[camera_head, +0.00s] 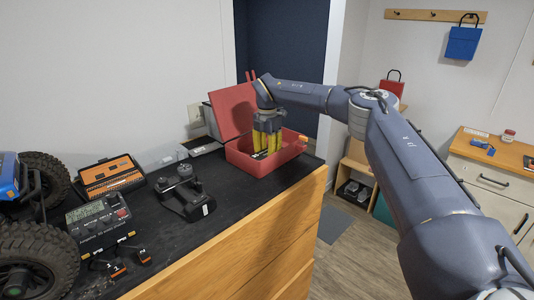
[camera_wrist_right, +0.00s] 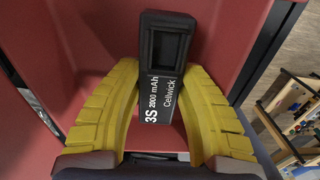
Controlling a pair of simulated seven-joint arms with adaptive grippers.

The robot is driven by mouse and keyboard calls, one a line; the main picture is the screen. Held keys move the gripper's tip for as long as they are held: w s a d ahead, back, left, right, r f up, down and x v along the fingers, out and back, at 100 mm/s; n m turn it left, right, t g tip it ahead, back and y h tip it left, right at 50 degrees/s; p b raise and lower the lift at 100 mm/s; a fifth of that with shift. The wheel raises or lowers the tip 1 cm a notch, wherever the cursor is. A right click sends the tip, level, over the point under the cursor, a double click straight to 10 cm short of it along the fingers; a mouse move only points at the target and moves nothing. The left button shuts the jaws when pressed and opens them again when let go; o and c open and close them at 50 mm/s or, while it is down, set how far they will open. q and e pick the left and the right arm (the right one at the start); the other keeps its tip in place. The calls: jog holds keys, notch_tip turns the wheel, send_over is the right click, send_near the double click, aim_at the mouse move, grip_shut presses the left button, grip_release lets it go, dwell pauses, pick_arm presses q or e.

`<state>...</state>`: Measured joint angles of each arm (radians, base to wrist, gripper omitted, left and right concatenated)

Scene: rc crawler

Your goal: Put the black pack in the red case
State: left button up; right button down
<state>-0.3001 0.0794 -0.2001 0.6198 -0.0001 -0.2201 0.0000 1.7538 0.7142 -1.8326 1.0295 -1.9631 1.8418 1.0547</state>
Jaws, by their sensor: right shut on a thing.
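The red case (camera_head: 282,164) stands open near the right end of the black worktop, its lid (camera_head: 233,110) tipped up at the back left. My right gripper (camera_head: 266,150) points down into the case, with its yellow fingers inside the rim. I cannot tell whether the pack touches the case floor. My left gripper is not in view.
An orange-topped case (camera_head: 110,175) and a big-wheeled crawler (camera_head: 35,215) are further left. The worktop's front edge (camera_head: 250,213) runs close by the case.

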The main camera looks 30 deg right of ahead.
aim_at(267, 152)
jog(key=c, duration=1.2)
grip_release()
notch_tip(267, 152, up, 12)
jog(key=shift+r, duration=0.1)
